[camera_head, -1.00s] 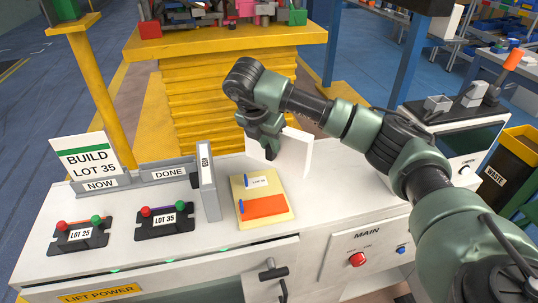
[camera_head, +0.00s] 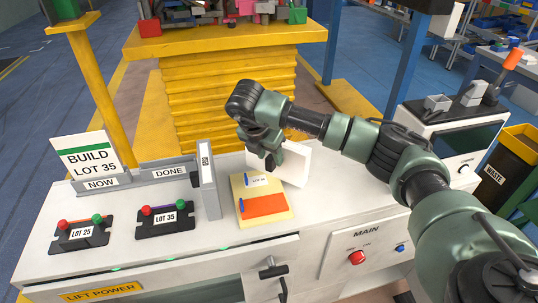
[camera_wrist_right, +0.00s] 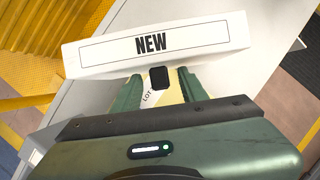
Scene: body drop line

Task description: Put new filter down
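The new filter is a white panel (camera_head: 295,166) that bears the label NEW in the right wrist view (camera_wrist_right: 150,45). My left gripper is out of view.
A yellow pad with an orange strip (camera_head: 264,207) lies on the white counter (camera_head: 330,205) below my gripper. Two button boxes (camera_head: 82,233) (camera_head: 165,222) are further left. A yellow lift (camera_head: 225,100) stands behind.

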